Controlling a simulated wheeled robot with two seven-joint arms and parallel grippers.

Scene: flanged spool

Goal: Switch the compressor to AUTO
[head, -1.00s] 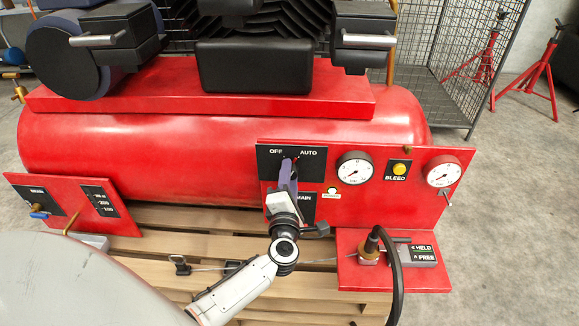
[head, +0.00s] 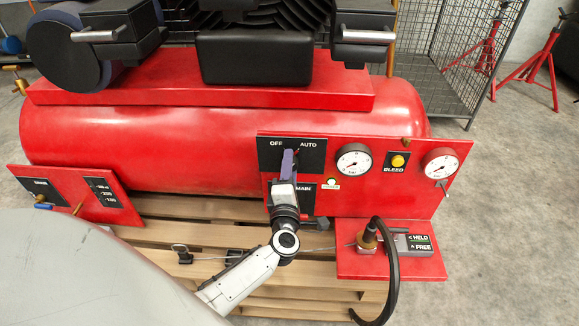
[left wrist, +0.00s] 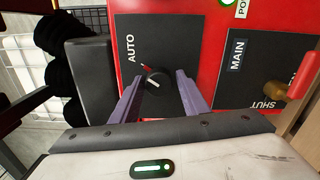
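The black selector panel (head: 304,165) on the red compressor's front carries the labels OFF and AUTO. In the left wrist view, its round black knob (left wrist: 153,84) has a white line and a red mark on the side toward the AUTO label (left wrist: 131,48). The OFF label is out of sight there. My left gripper (head: 287,158) is in front of this panel. In the left wrist view its purple fingers (left wrist: 157,95) are apart, one on each side of the knob, with gaps visible. In the head view the gripper hides the knob. My right gripper is not in view.
Two gauges (head: 353,160) and a yellow BLEED button (head: 398,161) are right of the selector. A hose fitting (head: 368,240) stands on a red shelf at lower right. A wooden pallet (head: 200,238) lies underneath.

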